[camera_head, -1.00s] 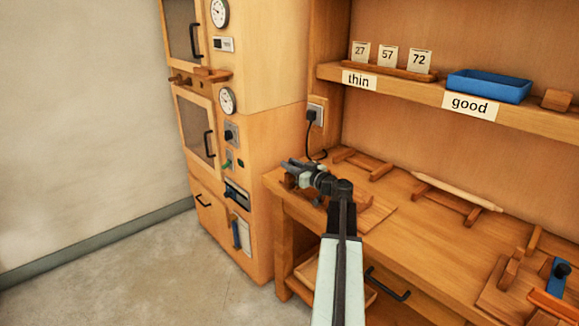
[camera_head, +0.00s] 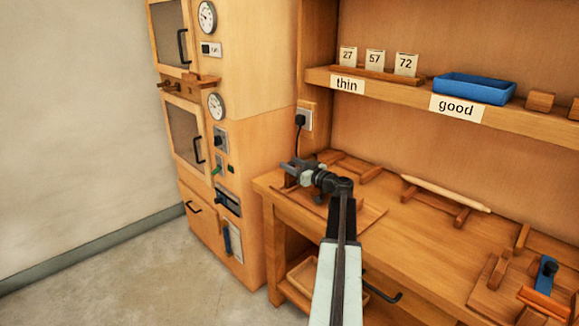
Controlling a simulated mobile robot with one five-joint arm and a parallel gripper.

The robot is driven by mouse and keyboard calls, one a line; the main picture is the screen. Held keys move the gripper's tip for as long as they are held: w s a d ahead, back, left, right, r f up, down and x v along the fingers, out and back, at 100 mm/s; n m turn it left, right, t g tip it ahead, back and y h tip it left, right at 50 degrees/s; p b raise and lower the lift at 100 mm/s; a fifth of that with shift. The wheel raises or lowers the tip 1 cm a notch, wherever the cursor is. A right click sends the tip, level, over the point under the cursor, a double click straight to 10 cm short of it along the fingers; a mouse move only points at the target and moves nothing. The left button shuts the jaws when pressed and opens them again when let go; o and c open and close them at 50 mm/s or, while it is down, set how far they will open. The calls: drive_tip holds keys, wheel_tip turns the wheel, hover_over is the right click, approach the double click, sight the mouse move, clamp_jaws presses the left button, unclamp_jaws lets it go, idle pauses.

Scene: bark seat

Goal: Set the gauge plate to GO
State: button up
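No plate with a readable GO mark shows, so I cannot tell for sure which thing is the gauge plate. A wooden fixture with a blue lever (camera_head: 546,274) and an orange strip (camera_head: 543,304) sits at the right of the bench, partly cut off by the picture edge. My gripper (camera_head: 288,170) is over the left end of the bench, pointing left toward the cabinet, well apart from that fixture. I see nothing held in it. Its fingers are small and dark, and their gap is unclear.
A bench (camera_head: 420,250) carries low wooden rails and a pale rod (camera_head: 445,193). The shelf above holds number cards (camera_head: 375,63), a blue tray (camera_head: 475,88) and wooden blocks. A tall cabinet (camera_head: 250,150) with dials stands left. The floor (camera_head: 130,290) at lower left is clear.

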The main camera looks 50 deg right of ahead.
drive_tip(key=s, duration=0.7)
drive_tip(key=shift+s+a, duration=0.3)
drive_tip(key=shift+s, duration=0.05)
